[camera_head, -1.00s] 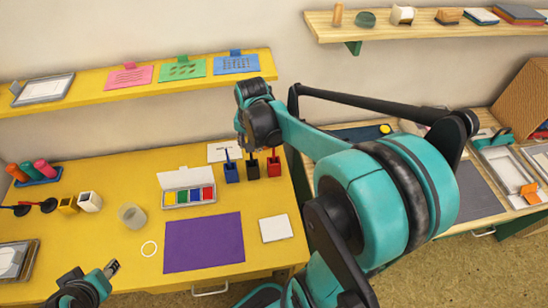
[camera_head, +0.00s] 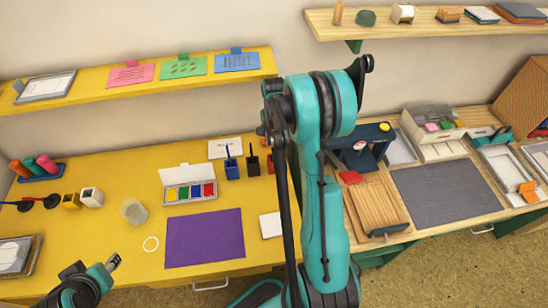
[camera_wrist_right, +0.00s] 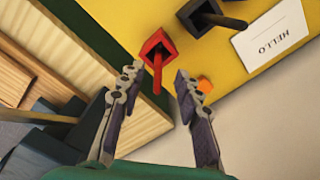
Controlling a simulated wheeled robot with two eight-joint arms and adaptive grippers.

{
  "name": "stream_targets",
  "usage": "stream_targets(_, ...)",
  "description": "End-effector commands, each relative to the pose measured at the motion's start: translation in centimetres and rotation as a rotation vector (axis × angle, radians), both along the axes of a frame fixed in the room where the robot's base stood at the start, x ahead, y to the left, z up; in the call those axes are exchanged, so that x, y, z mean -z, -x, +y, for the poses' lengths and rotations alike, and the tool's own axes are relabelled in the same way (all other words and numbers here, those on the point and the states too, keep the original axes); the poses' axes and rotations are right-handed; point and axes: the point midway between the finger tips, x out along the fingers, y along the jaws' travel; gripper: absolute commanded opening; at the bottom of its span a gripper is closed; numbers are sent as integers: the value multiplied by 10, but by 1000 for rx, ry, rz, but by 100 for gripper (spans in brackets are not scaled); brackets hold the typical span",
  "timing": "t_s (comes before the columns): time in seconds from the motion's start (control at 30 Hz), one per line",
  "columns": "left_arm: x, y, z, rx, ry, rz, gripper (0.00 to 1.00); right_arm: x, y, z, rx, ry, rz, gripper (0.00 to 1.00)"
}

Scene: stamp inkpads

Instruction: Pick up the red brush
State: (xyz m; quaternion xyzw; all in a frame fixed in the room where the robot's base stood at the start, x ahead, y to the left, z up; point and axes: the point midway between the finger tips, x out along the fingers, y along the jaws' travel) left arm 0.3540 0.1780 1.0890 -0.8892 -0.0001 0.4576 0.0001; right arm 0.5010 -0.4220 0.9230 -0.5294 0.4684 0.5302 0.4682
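The red brush (camera_wrist_right: 157,80) stands in a red square holder (camera_wrist_right: 154,45) in the right wrist view, its handle pointing toward the camera. My right gripper (camera_wrist_right: 157,80) is open, with one finger on each side of the brush handle; I cannot tell whether either touches it. In the head view the red holder (camera_head: 271,163) is mostly hidden by my right arm, and the brush and right fingertips cannot be made out. My left gripper (camera_head: 114,262) is at the lower left, away from the brush; its finger gap is too small to judge.
A black holder with a brush (camera_wrist_right: 208,15) stands beside the red one, and a blue holder (camera_head: 232,170) is further left. A HELLO card (camera_wrist_right: 272,35) lies near. A wooden board (camera_head: 375,205) is on the right-hand table. A purple sheet (camera_head: 205,238) lies in front.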

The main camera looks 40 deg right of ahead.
Motion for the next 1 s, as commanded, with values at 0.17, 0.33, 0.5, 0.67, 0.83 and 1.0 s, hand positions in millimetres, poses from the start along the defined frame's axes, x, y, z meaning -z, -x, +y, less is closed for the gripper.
stream_targets(0.17,12,0,0,0,0,0,40,29,4,2,-1,0,0,34)
stream_targets(0.33,15,0,0,0,0,0,40,45,3,2,-1,0,-1,34)
stream_targets(0.5,14,0,0,0,0,0,40,44,3,2,-2,0,0,34)
stream_targets(0.67,14,0,0,0,0,0,40,44,3,2,-2,0,0,0)
stream_targets(0.83,14,0,0,0,0,0,40,44,3,2,-2,0,-1,0)
stream_targets(1.0,14,0,0,0,0,0,40,43,3,2,-2,1,-1,0)
